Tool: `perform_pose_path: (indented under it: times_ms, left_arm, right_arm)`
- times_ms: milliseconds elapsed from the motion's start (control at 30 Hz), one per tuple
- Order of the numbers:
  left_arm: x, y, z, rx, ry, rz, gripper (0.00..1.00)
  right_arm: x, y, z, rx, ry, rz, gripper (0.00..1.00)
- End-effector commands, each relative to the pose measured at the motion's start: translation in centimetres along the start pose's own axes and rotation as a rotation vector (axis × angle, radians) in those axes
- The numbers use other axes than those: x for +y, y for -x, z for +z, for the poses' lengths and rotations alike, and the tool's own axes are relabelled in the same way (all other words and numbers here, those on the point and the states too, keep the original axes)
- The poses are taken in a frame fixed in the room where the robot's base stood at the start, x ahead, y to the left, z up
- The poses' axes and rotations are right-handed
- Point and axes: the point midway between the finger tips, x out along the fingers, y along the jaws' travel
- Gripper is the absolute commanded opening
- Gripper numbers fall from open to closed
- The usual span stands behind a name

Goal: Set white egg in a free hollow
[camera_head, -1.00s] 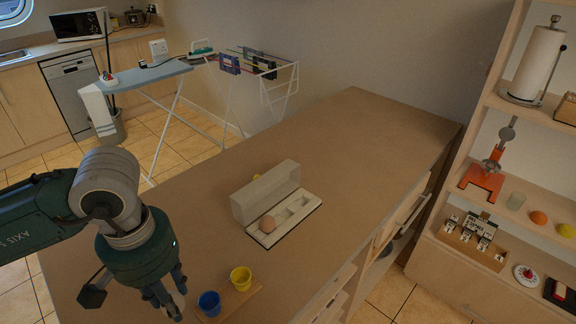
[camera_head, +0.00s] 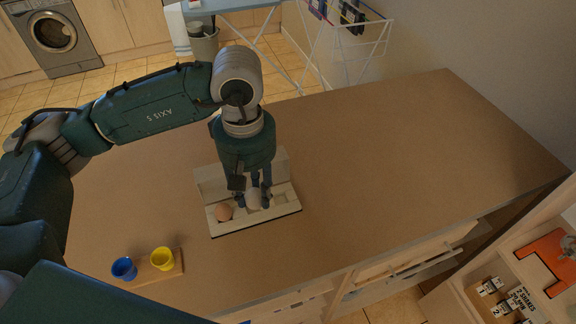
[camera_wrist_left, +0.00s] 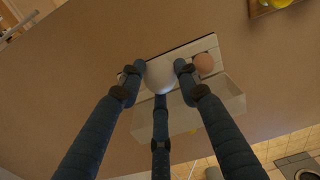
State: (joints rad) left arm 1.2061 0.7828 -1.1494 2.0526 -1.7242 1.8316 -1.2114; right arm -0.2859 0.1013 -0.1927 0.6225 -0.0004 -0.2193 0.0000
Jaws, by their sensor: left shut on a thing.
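My left gripper (camera_head: 254,199) points down over the pale egg box and is shut on the white egg (camera_wrist_left: 160,77). In the wrist view the egg sits between the fingertips. In the head view the fingers partly hide it. The egg box (camera_head: 286,208) is open, its lid raised along the far side. A brown egg (camera_head: 223,212) rests in the hollow at the left end; it also shows in the wrist view (camera_wrist_left: 204,63). The white egg is over the row beside it. I cannot tell whether it touches the box. My right gripper is not in view.
A blue cup (camera_head: 124,268) and a yellow cup (camera_head: 162,258) stand on a small wooden board (camera_head: 170,273) at the front left. The wooden counter (camera_head: 380,170) is clear to the right. Shelves (camera_head: 500,270) stand at the lower right, a drying rack (camera_head: 362,45) beyond the counter.

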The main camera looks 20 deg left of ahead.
Motion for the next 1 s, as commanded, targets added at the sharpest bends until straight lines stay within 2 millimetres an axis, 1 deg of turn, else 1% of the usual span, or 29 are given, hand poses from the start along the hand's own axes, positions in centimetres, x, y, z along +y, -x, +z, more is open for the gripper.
perform_pose_path:
  times_ms: [33,167,200,400,500,600,700,800,1000]
  left_arm:
    - [0.9,0.1,-0.4,-0.006,0.14,-0.003,0.24]
    - [3.0,-0.5,-1.7,-0.011,0.542,-0.004,0.24]
    - [3.6,-0.8,-2.1,-0.012,0.665,-0.005,0.24]
    - [6.0,-2.4,-3.7,-0.021,1.257,-0.006,0.24]
    - [6.8,-3.2,-4.3,-0.025,1.495,-0.004,0.24]
    - [7.3,-3.8,-4.7,-0.028,1.67,-0.001,0.24]
    - [7.5,-4.2,-4.9,-0.03,1.78,0.0,0.24]
    - [7.7,-4.5,-5.0,-0.031,1.833,0.003,0.24]
    - [7.7,-5.6,-5.0,-0.031,1.845,0.001,0.24]
  right_arm:
    - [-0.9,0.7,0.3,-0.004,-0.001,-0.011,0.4]
    - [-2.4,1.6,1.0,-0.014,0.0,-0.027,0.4]
    - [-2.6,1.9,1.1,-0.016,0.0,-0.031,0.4]
    - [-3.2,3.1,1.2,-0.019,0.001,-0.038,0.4]
    - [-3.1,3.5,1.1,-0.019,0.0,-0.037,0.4]
    - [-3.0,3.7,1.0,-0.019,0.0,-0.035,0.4]
    - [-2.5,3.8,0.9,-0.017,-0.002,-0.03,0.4]
    - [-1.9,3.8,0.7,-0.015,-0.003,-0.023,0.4]
    - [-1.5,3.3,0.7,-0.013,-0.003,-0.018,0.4]
